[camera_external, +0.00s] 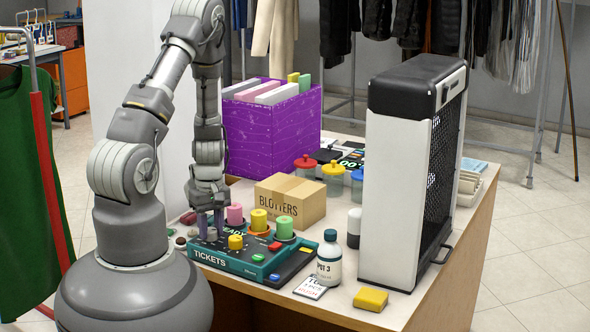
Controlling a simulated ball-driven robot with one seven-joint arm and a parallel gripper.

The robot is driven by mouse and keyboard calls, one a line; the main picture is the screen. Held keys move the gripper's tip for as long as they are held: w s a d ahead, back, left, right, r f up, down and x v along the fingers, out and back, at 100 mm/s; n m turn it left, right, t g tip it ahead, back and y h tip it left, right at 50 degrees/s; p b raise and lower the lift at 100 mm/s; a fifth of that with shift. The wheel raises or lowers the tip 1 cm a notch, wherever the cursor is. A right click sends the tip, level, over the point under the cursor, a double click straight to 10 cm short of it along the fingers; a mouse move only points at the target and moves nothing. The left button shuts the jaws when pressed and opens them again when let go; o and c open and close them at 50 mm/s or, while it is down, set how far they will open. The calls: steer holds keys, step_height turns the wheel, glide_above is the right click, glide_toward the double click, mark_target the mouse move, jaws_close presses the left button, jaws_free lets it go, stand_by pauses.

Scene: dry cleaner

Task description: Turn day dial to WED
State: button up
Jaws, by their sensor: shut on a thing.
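A teal and black machine lettered TICKETS (225,264) lies on the counter, with coloured knobs on its top. A pink knob (235,213), a yellow knob (259,220) and a green knob (284,228) stand in a row, with a shorter yellow knob (235,242) in front. My gripper (210,228) points straight down at the left end of this row, shut on a knob there. Its fingers mostly hide that knob. The day marks are too small to read, so I cannot tell which day the dial shows.
A cardboard box lettered BLOTTERS (291,201) stands close behind the knobs.

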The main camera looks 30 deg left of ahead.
mark_target(212, 230)
steer(key=m, duration=0.5)
steer(key=shift+m+b, duration=0.4)
stand_by(0.4)
steer(key=o, duration=1)
steer(key=shift+o, duration=0.2)
steer(key=shift+r, duration=0.15)
step_height(212, 230, up, 8)
steer(key=p, duration=0.3)
steer(key=shift+d+f, duration=0.1)
steer(key=shift+f, duration=0.1)
